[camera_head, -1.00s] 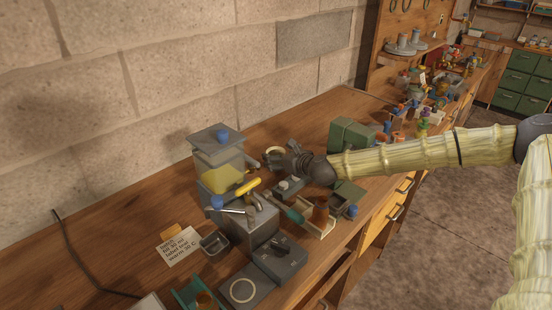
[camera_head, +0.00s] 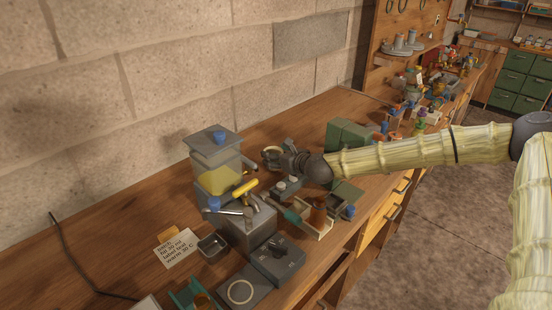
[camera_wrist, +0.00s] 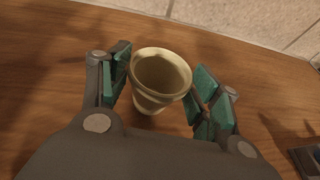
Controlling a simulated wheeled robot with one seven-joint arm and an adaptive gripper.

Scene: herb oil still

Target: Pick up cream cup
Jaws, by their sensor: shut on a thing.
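The cream cup (camera_wrist: 147,102) is between the green-padded fingers of my gripper (camera_wrist: 160,92) in the wrist view. Its mouth faces the camera and its inside looks empty. The fingers are shut on its sides. In the head view the rim of the cream cup (camera_head: 271,149) shows at the end of my gripper (camera_head: 272,158), behind the grey still. I cannot tell from these views whether the cup's base touches the bench.
The still with yellow liquid (camera_head: 218,180) stands left of my gripper. A green box (camera_head: 347,138) stands to the right. A holder with an amber bottle (camera_head: 318,218) is in front. A paper note (camera_head: 177,248) lies at front left. Bare wood surrounds the cup in the wrist view.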

